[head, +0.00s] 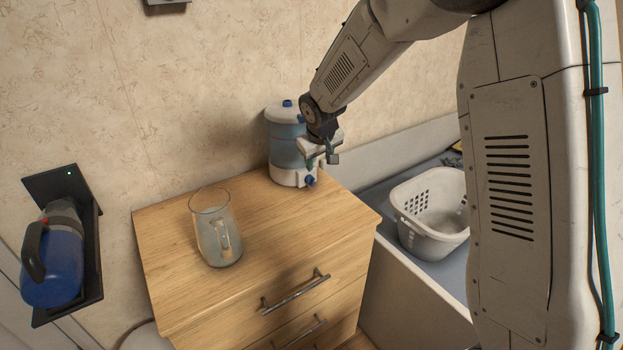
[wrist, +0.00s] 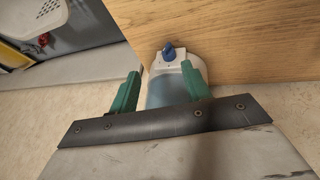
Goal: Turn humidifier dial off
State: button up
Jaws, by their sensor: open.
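The humidifier (head: 285,150) is a white and blue tank standing at the back right of the wooden dresser top. Its blue dial (head: 310,181) sits low on the front of the white base. My gripper (head: 322,158) is beside the humidifier, above and close to the dial. In the wrist view the blue dial (wrist: 169,51) shows beyond the green fingertips (wrist: 160,80), on the white base, roughly in line with the gap between them. The fingers are apart with nothing held. I cannot tell the dial's setting.
A glass pitcher (head: 216,232) stands on the dresser (head: 270,240), left of the humidifier. A white basket (head: 432,212) is on the lower surface to the right. A blue jug (head: 52,262) sits in a black wall holder at far left. The wall is close behind.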

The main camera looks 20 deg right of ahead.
aim_at(311, 180)
jog(key=x, duration=0.4)
jog(key=w+a+x, duration=0.1)
jog(key=x, duration=0.7)
jog(key=shift+w+a+r, duration=0.2)
jog(key=shift+w+a, duration=0.05)
jog(key=shift+a, duration=0.05)
jog(key=c, duration=1)
